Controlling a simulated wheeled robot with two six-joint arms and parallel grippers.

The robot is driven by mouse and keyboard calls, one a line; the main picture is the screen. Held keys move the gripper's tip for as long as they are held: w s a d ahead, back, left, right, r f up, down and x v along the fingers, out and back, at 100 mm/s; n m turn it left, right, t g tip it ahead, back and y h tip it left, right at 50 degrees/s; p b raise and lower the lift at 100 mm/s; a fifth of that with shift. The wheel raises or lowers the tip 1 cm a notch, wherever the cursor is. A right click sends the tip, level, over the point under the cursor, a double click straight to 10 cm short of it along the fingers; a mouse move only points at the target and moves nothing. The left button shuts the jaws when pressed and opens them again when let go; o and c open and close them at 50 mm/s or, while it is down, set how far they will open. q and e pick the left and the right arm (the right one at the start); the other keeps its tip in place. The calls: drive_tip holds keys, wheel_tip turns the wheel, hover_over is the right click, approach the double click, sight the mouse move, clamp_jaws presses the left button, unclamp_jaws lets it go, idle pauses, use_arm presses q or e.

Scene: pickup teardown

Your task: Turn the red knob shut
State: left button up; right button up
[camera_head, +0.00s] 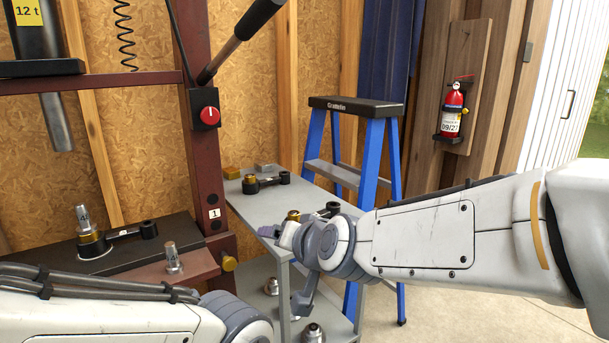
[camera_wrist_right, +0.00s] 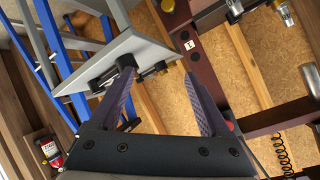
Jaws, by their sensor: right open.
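The red knob (camera_head: 210,115) sits on a small black box on the dark red press post, in the upper left part of the head view. Its white mark points roughly upward. In the right wrist view a bit of red on the post shows beside the right finger, mostly hidden. My right gripper (camera_head: 282,268) is at the shelf cart, below and right of the knob and well apart from it. In the right wrist view it (camera_wrist_right: 160,78) is open, with nothing between the fingers. My left arm comes in at the lower left; its gripper is out of view.
A grey cart (camera_head: 238,205) with metal parts stands right of the press post (camera_head: 200,160). A blue stepladder (camera_head: 372,150) stands behind it. A black lever (camera_head: 245,35) angles above the knob. A fire extinguisher (camera_head: 452,112) hangs on the wall.

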drive_tip(key=s+d+f+n+g+h, duration=0.1)
drive_tip(key=s+d+f+g+h, duration=0.4)
drive_tip(key=d+f, duration=0.6)
drive_tip(key=s+d+f+g+h, duration=0.1)
drive_tip(key=s+d+f+g, duration=0.2)
drive_tip(key=s+d+f, duration=0.6)
drive_tip(key=s+a+r+n+g+y, duration=0.1)
drive_tip(key=s+a+r+n+g, duration=0.3)
drive_tip(key=s+a+n, duration=0.6)
wheel_tip(320, 180, up, 22)
drive_tip(key=s+a+m+t+p, duration=0.1)
drive_tip(key=s+m+p, duration=0.1)
drive_tip(key=p, duration=1.9)
drive_tip(key=shift+a, duration=0.2)
